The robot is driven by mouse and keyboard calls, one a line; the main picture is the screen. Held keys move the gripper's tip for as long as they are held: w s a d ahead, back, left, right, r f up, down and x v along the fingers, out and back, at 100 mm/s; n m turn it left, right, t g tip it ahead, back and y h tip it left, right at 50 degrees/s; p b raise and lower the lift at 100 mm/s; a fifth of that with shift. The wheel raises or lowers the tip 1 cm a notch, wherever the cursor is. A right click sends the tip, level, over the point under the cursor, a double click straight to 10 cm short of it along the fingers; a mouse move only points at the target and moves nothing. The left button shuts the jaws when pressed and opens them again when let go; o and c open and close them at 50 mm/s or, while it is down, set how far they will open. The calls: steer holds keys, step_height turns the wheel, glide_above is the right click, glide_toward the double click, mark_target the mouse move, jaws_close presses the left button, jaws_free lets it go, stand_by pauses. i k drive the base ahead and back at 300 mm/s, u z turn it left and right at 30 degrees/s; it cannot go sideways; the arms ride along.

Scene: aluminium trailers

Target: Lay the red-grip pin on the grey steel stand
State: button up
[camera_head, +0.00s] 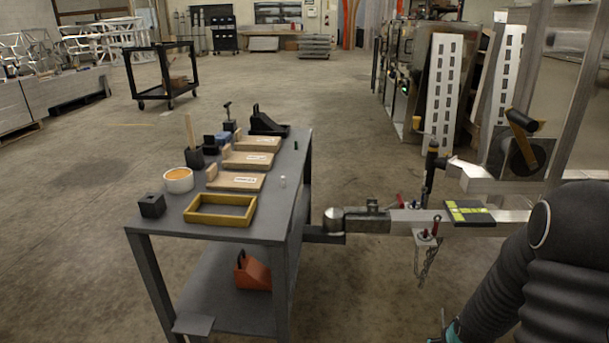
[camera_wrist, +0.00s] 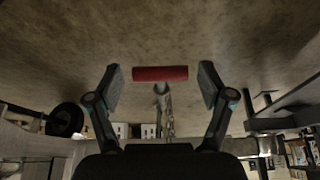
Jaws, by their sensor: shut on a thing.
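The red-grip pin (camera_wrist: 160,73) shows in the wrist view as a red bar between the two fingers of my gripper (camera_wrist: 160,87). My gripper is shut on it. A metal shaft and a chain (camera_wrist: 169,118) show below the red grip; I cannot tell how they join. The grey steel stand (camera_head: 272,212) is a table with a lower shelf, left of the trailer tongue. Its top has bare room along the right side.
An orange-red piece (camera_head: 253,273) lies on the lower shelf. The trailer tongue (camera_head: 410,218) with red-topped parts (camera_head: 436,226) lies between stand and arm.

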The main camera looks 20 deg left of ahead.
mark_target(277, 165)
steer(key=k, duration=0.25)
steer(key=u, duration=0.8)
